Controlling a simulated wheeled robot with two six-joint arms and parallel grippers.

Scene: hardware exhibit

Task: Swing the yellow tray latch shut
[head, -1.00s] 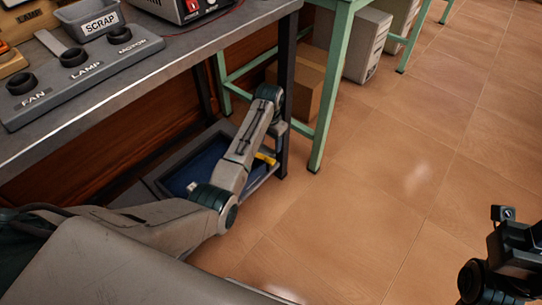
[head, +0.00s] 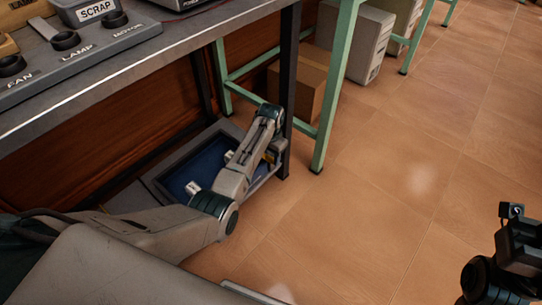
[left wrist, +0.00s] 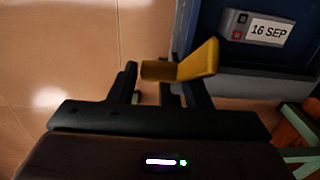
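The yellow latch (left wrist: 200,62) shows in the left wrist view beside the tray's edge, with a round barrel and a flat plate sticking out. In the head view only a bit of yellow (head: 268,158) shows past my left arm. The blue-lined tray (head: 178,182) is low under the bench; its blue side (left wrist: 208,20) also shows in the left wrist view. My left gripper (left wrist: 160,92) is open, fingers apart, with the latch at its fingertips; I cannot tell whether they touch. My right gripper (head: 512,222) is at the right edge, its opening unclear.
The workbench (head: 110,75) overhangs the tray, with its dark leg (head: 288,95) close to my left wrist. A green table leg (head: 337,90) and a cardboard box (head: 300,90) stand behind. A dated device (left wrist: 258,27) lies in the tray. The tiled floor (head: 400,170) at right is clear.

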